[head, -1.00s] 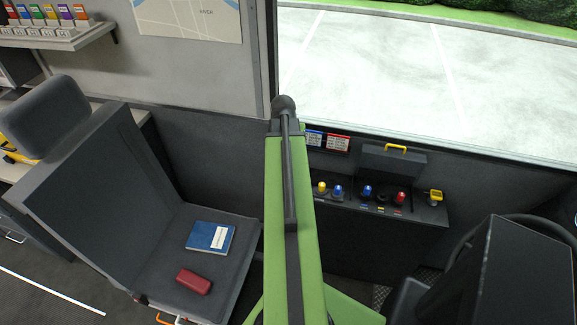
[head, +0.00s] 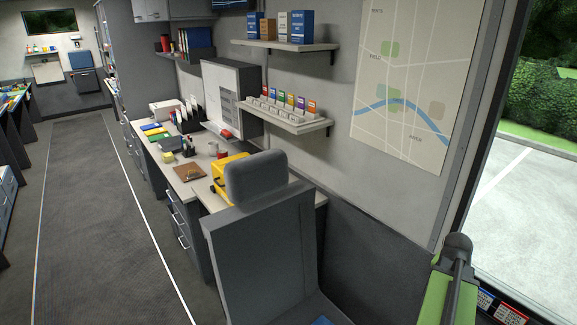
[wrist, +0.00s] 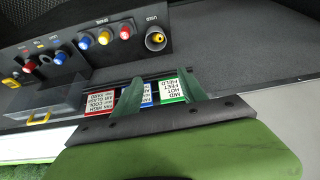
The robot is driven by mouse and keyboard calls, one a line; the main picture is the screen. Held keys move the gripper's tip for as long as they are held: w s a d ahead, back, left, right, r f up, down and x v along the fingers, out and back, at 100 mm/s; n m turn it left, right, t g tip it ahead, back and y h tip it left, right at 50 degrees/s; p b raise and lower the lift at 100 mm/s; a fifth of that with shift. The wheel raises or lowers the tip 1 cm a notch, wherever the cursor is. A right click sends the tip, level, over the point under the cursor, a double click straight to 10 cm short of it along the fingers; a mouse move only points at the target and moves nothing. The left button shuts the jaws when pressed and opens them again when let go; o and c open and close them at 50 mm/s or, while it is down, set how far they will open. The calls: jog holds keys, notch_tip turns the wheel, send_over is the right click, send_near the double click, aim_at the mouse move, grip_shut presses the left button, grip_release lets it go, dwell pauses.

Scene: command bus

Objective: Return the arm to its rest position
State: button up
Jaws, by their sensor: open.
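My green arm (head: 436,298) shows at the lower right of the head view, by the wall under the window. My gripper is not visible there. In the wrist view my gripper (wrist: 160,88) is open, its two green fingers apart. Labelled cards lie beyond them: a red-edged card (wrist: 100,99), a blue-edged card (wrist: 147,93) and a green-edged card (wrist: 174,90). I see nothing gripped; whether the fingers touch the cards I cannot tell.
In the wrist view a dark panel (wrist: 95,48) carries coloured knobs and a socket marked USED (wrist: 155,39). A clear-sided box (wrist: 45,100) is beside it. In the head view a seat (head: 265,250) stands before a desk (head: 190,180); the aisle floor (head: 95,220) at left is clear.

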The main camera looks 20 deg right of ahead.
jog(key=w+a+n+t+y, duration=0.1)
jog(key=w+a+n, duration=0.2)
jog(key=w+a, duration=0.9)
jog(key=w+a+n+y, duration=0.1)
jog(key=w+a+n, duration=0.3)
jog(key=w+a, duration=0.85)
jog(key=s+a+f+n+g+y, duration=0.1)
jog(key=s+a+n, duration=0.2)
jog(key=a, duration=1.1)
jog(key=s+a+f+n+g+y, duration=0.1)
jog(key=s+a+n, duration=0.3)
jog(key=a, duration=0.9)
jog(key=shift+s+a+g, duration=0.3)
jog(key=shift+s+a, duration=0.1)
jog(key=shift+s, duration=0.2)
jog(key=shift+r, duration=0.1)
jog(key=shift+c, duration=0.2)
